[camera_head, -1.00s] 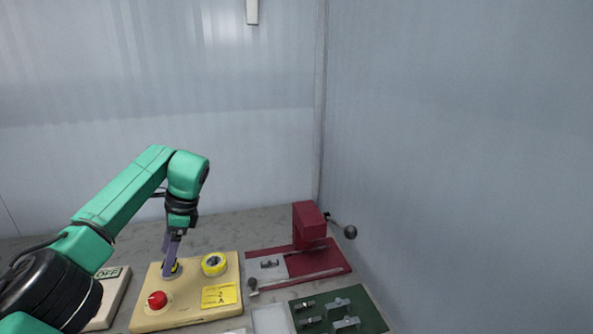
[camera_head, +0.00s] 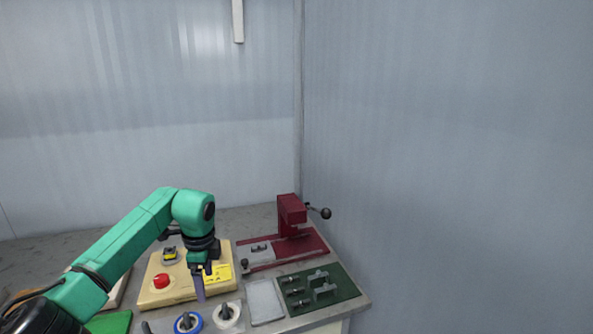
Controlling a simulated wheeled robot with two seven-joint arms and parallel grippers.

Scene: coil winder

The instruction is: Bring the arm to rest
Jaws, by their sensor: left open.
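My left arm, green with dark joints, comes in from the left. Its left gripper (camera_head: 200,293) points down over the front right part of the beige control panel (camera_head: 185,291). It is open, with nothing visible between its fingers. The panel carries a red button (camera_head: 162,281), a yellow-and-dark switch (camera_head: 169,255) and a yellow label (camera_head: 222,272) partly covered by the gripper. The yellow ring on the panel is hidden behind my wrist. My right gripper is not in view.
A dark red press (camera_head: 291,214) with a ball-ended lever stands behind right. A green board (camera_head: 345,289) with grey fittings and a pale tray (camera_head: 264,301) lie at right. A blue-rimmed spool (camera_head: 187,323) and a white spool (camera_head: 228,317) stand in front. A wall rises close right.

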